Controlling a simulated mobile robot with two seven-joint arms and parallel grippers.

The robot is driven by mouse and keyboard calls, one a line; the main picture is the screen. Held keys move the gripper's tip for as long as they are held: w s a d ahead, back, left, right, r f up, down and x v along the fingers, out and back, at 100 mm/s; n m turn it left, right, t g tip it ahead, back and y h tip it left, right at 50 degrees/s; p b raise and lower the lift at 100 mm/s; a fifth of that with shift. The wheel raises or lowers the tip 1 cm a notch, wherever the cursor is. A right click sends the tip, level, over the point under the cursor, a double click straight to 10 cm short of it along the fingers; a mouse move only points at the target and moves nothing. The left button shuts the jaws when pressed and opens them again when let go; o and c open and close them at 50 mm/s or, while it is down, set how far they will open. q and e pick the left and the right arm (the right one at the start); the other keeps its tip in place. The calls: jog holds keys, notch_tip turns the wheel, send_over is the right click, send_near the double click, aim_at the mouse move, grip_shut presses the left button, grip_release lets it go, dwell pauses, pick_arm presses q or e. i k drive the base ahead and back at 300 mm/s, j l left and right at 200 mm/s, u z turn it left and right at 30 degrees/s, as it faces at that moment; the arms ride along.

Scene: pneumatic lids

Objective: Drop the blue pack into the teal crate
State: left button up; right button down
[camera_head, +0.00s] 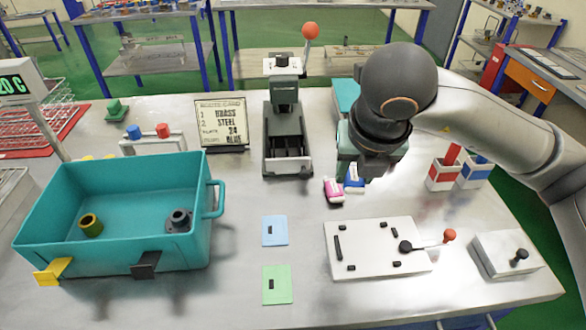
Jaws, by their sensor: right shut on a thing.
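The teal crate (205,225) stands at the left of the table, open at the top. An olive ring-shaped part (90,225) and a dark grey part (179,220) lie inside it. The blue pack (354,187), blue and white, is right of the table's middle, directly below my right gripper (358,176). My right gripper points down and is shut on the blue pack; its fingers are mostly hidden by my wrist. I cannot tell whether the pack touches the table. A pink pack (334,190) is just left of it. My left gripper is not in view.
A grey press with a red-knobbed lever (286,125) and a sign (222,122) stand between crate and arm, toward the back. A white plate with a lever (368,248) lies in front. Blue (274,231) and green (277,285) cards lie flat. Red and blue bins (443,174) stand right.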

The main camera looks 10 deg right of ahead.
aim_at(146, 226)
jog(key=j+u, duration=0.2)
jog(key=u, duration=0.15)
jog(key=j+u, duration=0.15)
jog(key=u, duration=0.2)
jog(key=i+j+u, duration=0.1)
jog(key=u, duration=0.25)
jog(key=j, duration=0.1)
